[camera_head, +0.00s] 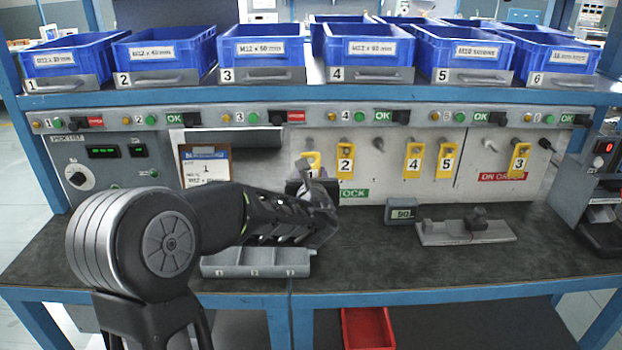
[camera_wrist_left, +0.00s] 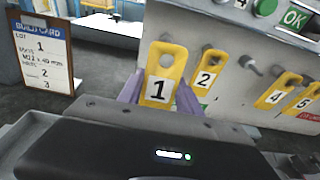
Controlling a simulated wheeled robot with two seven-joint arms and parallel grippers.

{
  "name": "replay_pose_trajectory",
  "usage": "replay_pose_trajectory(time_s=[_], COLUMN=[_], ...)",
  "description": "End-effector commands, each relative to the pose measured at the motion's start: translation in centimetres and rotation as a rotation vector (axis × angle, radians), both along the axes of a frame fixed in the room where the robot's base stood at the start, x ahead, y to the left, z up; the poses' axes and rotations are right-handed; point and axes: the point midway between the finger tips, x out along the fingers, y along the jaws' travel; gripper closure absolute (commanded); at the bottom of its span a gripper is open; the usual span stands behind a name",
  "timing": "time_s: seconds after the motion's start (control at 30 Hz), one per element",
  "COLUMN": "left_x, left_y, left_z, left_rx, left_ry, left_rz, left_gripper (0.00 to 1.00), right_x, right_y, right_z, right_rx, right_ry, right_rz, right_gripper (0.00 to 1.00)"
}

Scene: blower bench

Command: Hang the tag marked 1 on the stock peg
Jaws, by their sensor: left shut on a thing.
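The yellow tag marked 1 (camera_wrist_left: 159,88) is between the fingers of my left gripper (camera_head: 312,186), which is shut on it. In the head view the tag 1 (camera_head: 311,163) stands upright at the panel, just left of tag 2 (camera_head: 346,158), and its lower part is hidden by the gripper. A peg shows near the top of tag 1, but I cannot tell whether it passes through the tag's hole. The green stock label (camera_head: 353,193) is low on the panel, partly covered by the gripper. My right gripper is not in view.
Tags 4 (camera_head: 413,160), 5 (camera_head: 446,161) and 3 (camera_head: 519,160) hang farther right, tag 3 above the red on-order label (camera_head: 502,177). A bare peg (camera_head: 378,143) sits between tags 2 and 4. A grey tray (camera_head: 255,263) lies below my arm. The build card (camera_head: 206,166) stands left.

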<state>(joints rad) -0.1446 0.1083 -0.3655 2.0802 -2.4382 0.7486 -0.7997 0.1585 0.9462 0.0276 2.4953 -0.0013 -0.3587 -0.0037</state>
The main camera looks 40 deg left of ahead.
Motion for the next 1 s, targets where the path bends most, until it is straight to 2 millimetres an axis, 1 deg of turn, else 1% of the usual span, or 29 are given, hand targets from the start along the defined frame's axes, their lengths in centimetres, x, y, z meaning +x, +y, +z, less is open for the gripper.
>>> replay_pose_trajectory(time_s=[0.77, 0.87, 1.0], left_x=[4.1, 4.5, 5.0], left_y=[3.1, 3.4, 3.8], left_z=[-0.3, -0.8, -1.0], left_rx=[0.002, 0.002, 0.0], left_ry=[0.0, -0.001, -0.001], left_rz=[0.0, 0.001, 0.0], left_gripper=[0.98, 0.98, 0.98], right_x=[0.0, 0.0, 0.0], right_y=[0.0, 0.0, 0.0], right_z=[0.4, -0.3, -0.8], right_rx=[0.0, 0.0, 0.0], right_ry=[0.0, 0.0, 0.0], right_rz=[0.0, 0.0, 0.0], right_gripper=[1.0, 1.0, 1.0])
